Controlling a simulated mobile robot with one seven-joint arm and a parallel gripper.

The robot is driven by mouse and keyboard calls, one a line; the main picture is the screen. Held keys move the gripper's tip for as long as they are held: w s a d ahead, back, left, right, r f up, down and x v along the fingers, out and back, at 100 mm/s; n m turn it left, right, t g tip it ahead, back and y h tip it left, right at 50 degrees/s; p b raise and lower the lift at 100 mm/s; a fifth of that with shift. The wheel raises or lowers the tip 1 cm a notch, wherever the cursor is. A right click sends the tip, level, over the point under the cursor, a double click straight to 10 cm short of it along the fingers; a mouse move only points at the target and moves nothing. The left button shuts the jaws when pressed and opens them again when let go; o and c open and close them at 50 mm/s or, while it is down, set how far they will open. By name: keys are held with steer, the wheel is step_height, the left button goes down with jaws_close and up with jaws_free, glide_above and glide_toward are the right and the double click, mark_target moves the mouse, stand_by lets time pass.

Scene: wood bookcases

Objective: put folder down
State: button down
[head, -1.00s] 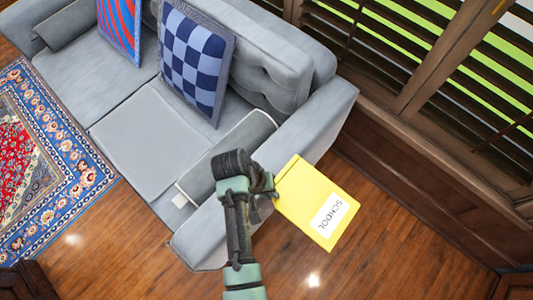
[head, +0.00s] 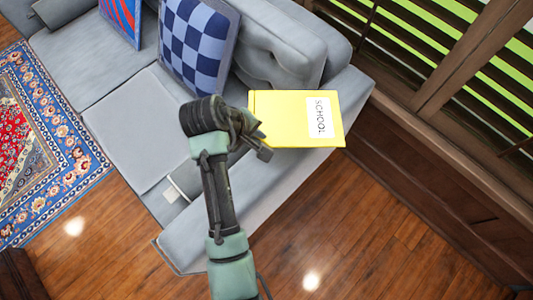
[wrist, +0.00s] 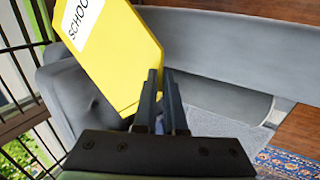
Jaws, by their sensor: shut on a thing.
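The yellow folder (head: 290,125) has a white label reading SCHOOL. In the head view it is over the right arm of the grey sofa (head: 120,120), and I cannot tell whether it touches the sofa. My gripper (head: 263,142) is at the folder's left edge, shut on it. In the wrist view the folder (wrist: 125,55) extends up and left from my gripper (wrist: 162,82). The fingers are close together at the folder's lower corner, and the exact grip is hard to see there.
A checkered blue pillow (head: 197,48) and a red-and-blue pillow (head: 122,18) lean on the sofa back. A patterned rug (head: 40,150) is at the left. Slatted windows (head: 430,60) stand at the right. The wood floor (head: 350,230) in front is clear.

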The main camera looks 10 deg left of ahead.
mark_target(258, 161)
step_height(258, 161, down, 10)
steer(key=shift+s+a+f+b, duration=0.1)
steer(key=shift+b, duration=0.5)
steer(key=shift+f, duration=0.15)
steer(key=c, duration=1.3)
jaws_free()
steer(key=shift+o, duration=0.2)
